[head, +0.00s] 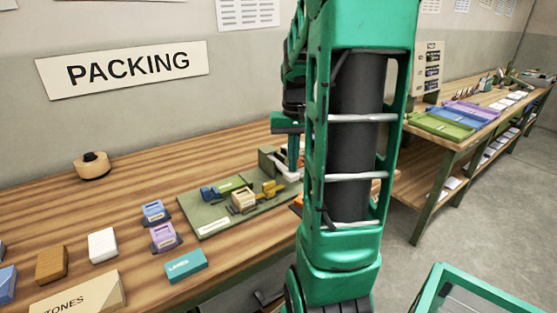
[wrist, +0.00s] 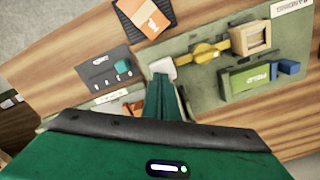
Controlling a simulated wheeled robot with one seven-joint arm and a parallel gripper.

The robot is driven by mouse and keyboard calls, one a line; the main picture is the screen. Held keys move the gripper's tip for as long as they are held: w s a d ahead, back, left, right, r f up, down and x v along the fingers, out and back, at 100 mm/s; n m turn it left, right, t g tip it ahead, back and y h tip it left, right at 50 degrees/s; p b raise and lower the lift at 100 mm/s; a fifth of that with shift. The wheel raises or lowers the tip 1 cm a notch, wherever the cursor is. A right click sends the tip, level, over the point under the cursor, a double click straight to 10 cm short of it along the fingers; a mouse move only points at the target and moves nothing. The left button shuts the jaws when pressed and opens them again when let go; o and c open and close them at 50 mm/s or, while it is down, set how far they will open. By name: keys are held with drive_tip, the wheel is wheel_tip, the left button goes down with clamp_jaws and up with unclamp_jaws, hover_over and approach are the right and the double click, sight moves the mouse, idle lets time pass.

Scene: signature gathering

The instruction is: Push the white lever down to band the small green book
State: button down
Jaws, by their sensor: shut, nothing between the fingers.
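The white lever (wrist: 162,68) shows in the wrist view right at the tips of my gripper (wrist: 165,84). It also shows as a small pale piece in the head view (head: 291,176), under my gripper (head: 293,158). My gripper is shut and empty, pointing down. Whether its tips touch the lever I cannot tell. The small green book (wrist: 245,79), with a pale label, lies on the green board (wrist: 208,92), against a blue block (wrist: 288,68). A yellow piece (wrist: 207,51) and a wooden box-like block (wrist: 250,39) sit between the lever and the board's far end.
In the wrist view, a dark panel (wrist: 105,70) with a teal knob and a dark tray (wrist: 145,16) with an orange card lie near the lever. In the head view, small boxes, a teal block (head: 186,265) and a tape roll (head: 92,166) stand on the bench; its back left is clear.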

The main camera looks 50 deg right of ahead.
drive_tip(key=shift+f, duration=0.85)
idle(0.6)
wheel_tip(320, 180, up, 9)
idle(1.1)
drive_tip(key=shift+a, duration=0.1)
idle(0.4)
drive_tip(key=s+a+f+n, duration=0.1)
drive_tip(key=s+a+f, duration=0.3)
drive_tip(key=s+a, duration=0.3)
drive_tip(key=s+a+f+n, duration=0.1)
drive_tip(key=s+a+f, duration=0.3)
drive_tip(key=a, duration=0.5)
drive_tip(key=s, duration=0.2)
drive_tip(key=shift+s+a, duration=0.25)
drive_tip(key=shift+s, duration=0.15)
